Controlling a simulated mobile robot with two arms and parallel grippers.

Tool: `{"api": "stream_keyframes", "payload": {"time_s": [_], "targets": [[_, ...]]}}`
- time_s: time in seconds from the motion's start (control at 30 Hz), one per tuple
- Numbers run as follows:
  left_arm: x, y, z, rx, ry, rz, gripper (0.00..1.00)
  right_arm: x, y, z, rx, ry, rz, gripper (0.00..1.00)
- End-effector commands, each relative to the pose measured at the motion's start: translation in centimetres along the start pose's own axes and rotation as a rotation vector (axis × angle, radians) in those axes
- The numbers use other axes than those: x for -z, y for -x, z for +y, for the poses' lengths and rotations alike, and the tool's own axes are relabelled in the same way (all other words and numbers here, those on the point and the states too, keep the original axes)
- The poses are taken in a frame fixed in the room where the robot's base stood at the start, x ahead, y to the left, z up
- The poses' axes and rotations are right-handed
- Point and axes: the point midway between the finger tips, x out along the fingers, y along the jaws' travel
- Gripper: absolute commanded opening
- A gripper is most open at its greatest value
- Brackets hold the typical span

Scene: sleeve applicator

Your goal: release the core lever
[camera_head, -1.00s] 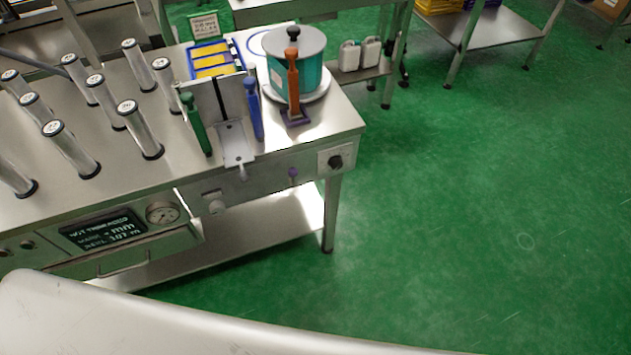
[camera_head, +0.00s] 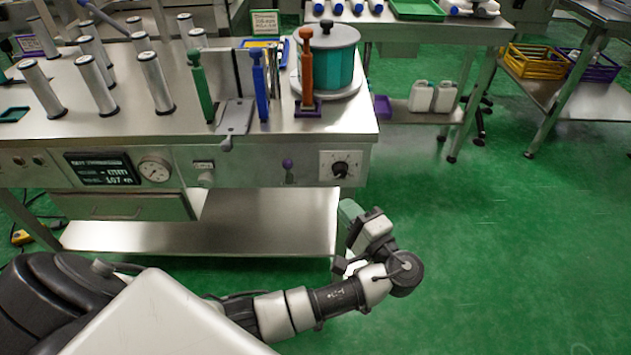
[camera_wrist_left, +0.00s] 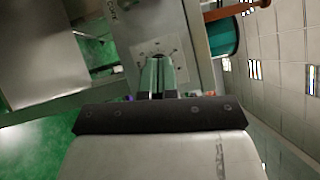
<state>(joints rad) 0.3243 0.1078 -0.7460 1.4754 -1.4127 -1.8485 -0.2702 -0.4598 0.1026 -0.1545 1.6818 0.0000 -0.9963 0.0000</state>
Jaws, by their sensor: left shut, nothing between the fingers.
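A small lever with a purple ball (camera_head: 288,164) sticks up on the machine's front panel. I cannot tell for sure that it is the core lever. Right of it is a white dial plate with a black knob (camera_head: 340,169). My left gripper (camera_head: 349,208), with greenish fingers, is shut and empty, below and in front of this plate, apart from the panel. In the left wrist view its fingers (camera_wrist_left: 161,75) point at the dial plate (camera_wrist_left: 182,72); a partly cut-off label seeming to read CORE (camera_wrist_left: 111,8) shows nearby. My right gripper is out of view.
Green (camera_head: 201,88), blue (camera_head: 260,86) and orange (camera_head: 306,70) upright handles stand on the steel bench top (camera_head: 150,122), near a teal drum (camera_head: 334,68). Several metal cylinders stand at left. A lower shelf (camera_head: 240,222) runs beneath. The green floor (camera_head: 520,240) at right is clear.

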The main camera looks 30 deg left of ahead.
Motion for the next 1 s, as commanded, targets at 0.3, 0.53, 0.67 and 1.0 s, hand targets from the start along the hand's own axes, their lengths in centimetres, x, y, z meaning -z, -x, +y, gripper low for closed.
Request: {"api": "stream_keyframes", "payload": {"time_s": [0.3, 0.53, 0.67, 1.0], "targets": [[0.0, -0.2, 0.0, -0.001, -0.002, 0.000, 0.00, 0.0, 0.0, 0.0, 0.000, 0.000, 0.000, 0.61], [-0.1, -2.9, 0.1, 0.001, -0.004, -0.002, 0.00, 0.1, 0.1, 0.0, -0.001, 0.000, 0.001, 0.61], [0.0, -5.7, 0.0, 0.002, -0.004, -0.002, 0.00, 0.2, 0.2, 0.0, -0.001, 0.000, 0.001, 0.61], [-1.5, -11.6, 0.0, 0.000, -0.005, 0.001, 0.00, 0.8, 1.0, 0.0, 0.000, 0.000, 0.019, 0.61]]}}
